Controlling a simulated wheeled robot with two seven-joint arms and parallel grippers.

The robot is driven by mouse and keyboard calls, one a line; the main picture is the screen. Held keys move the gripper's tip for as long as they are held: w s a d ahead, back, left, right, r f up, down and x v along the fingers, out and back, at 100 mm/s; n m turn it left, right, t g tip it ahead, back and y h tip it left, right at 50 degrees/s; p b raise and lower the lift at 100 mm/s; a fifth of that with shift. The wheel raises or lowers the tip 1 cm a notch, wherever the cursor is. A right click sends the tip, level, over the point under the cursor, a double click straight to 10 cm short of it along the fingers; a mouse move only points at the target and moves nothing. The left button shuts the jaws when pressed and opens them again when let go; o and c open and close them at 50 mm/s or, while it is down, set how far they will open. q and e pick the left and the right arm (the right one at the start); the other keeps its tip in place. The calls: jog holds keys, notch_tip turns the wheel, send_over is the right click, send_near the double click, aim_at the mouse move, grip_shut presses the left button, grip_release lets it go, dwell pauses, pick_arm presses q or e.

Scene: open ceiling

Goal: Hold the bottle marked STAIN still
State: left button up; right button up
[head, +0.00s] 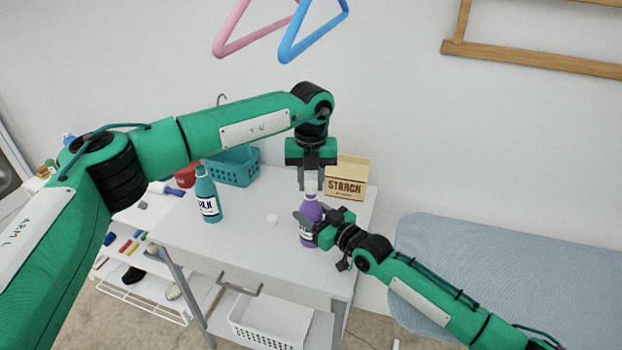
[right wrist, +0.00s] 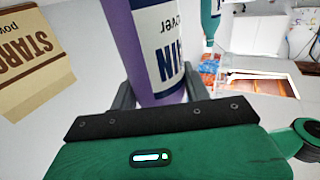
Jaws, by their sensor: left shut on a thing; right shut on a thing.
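A purple bottle (head: 311,207) with a white label stands upright on the white table, and its label reads "IN" in the right wrist view (right wrist: 140,20). My right gripper (head: 310,222) is shut around the bottle's body from the right side. Its two fingers show on either side of the bottle in the right wrist view. My left gripper (head: 311,183) points straight down over the bottle and is shut on the white cap (head: 310,188) at its top. Whether the cap still sits on the neck is hard to tell. The right fingers partly hide the label.
A teal bottle (head: 207,197) stands to the left on the table (head: 255,245). A STARCH box (head: 347,178) and a teal basket (head: 235,166) stand behind. An ironing board (head: 500,270) is at right.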

pick_arm(q)
jog(key=shift+f, duration=0.45)
